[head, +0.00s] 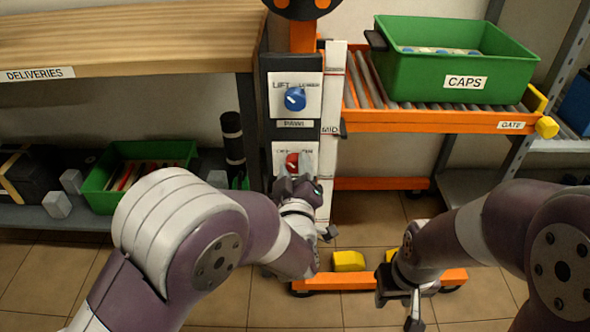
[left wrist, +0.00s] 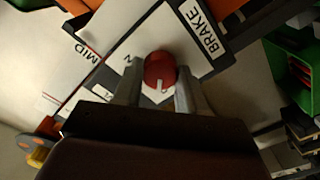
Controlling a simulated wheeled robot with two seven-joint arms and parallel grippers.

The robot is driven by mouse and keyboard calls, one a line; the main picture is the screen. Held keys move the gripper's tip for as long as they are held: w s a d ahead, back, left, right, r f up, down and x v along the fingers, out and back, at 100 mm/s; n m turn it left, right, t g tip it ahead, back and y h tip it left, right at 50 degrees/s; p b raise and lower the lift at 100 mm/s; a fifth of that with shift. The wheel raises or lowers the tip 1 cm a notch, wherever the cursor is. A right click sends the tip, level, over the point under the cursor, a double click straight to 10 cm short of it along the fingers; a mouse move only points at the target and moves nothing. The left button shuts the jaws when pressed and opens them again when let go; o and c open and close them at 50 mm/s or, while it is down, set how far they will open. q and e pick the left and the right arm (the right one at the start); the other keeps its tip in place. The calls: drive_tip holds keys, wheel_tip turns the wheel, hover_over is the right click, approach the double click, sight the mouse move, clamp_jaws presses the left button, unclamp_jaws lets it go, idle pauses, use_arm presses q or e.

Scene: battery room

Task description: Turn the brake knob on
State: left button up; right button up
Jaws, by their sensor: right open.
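The red brake knob (head: 292,160) sits on the lower white plate of the dark column, partly hidden by my left gripper (head: 294,170). In the left wrist view the red knob (left wrist: 160,70) has a white mark on its lower edge, beside a BRAKE label (left wrist: 206,30). The fingers of my left gripper (left wrist: 158,85) lie one on each side of the knob and appear closed against it. Lettering beside the knob is partly covered. My right gripper (head: 400,306) is open and empty, low at the right, away from the column.
A blue knob (head: 295,99) sits on the plate above, over a PAWL label. A green CAPS crate (head: 450,93) stands on the orange roller shelf at right. A wooden bench (head: 140,40) is at left, above a shelf with a green crate (head: 97,197). Yellow blocks (head: 348,261) sit low in front.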

use_arm(q)
drive_tip(key=shift+c, duration=0.4)
drive_tip(key=m+p, duration=0.2)
drive_tip(key=p, duration=0.1)
drive_tip(key=shift+r+m, duration=0.2)
drive_tip(key=shift+m, duration=0.2)
drive_tip(key=m+p, duration=0.8)
drive_tip(key=m, duration=0.2)
drive_tip(key=shift+p, duration=0.4)
drive_tip(key=m+p, duration=0.2)
drive_tip(key=m, duration=0.1)
drive_tip(key=shift+f+m+p, duration=0.1)
drive_tip(key=shift+m+p, duration=0.3)
drive_tip(key=shift+f+m+p, duration=0.1)
drive_tip(key=shift+m+p, duration=0.3)
drive_tip(key=shift+m, duration=0.2)
drive_tip(key=shift+f+m, duration=0.1)
drive_tip(key=shift+m, duration=0.2)
